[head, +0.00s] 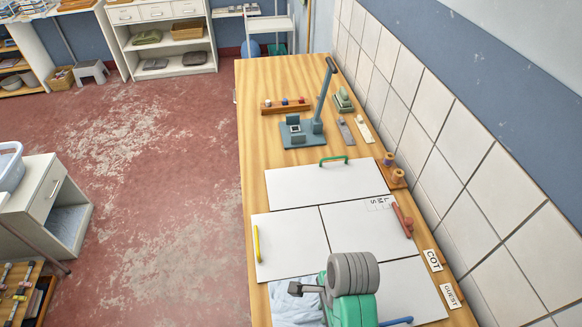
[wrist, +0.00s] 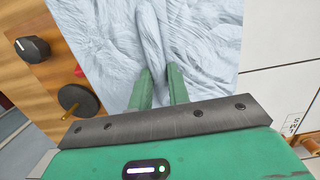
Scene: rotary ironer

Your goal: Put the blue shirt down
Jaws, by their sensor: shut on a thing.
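The blue shirt, a pale blue wrinkled cloth (wrist: 205,45), fills the upper middle of the wrist view. My gripper (wrist: 163,80) is shut on a raised fold of it between its two green fingers. In the head view, part of the shirt (head: 290,313) shows at the bottom edge, at the left front of the white panels. My grey and green arm covers the rest of it there, and the fingertips are hidden in that view. I cannot tell whether the shirt's underside rests fully on the surface.
The wooden table (head: 258,130) carries white panels (head: 290,243) with coloured handles. A grey-blue press device (head: 300,132), a block rack (head: 285,106) and spools (head: 396,170) stand farther back. A tiled wall bounds the right. Dark round knobs (wrist: 78,100) lie left of the shirt.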

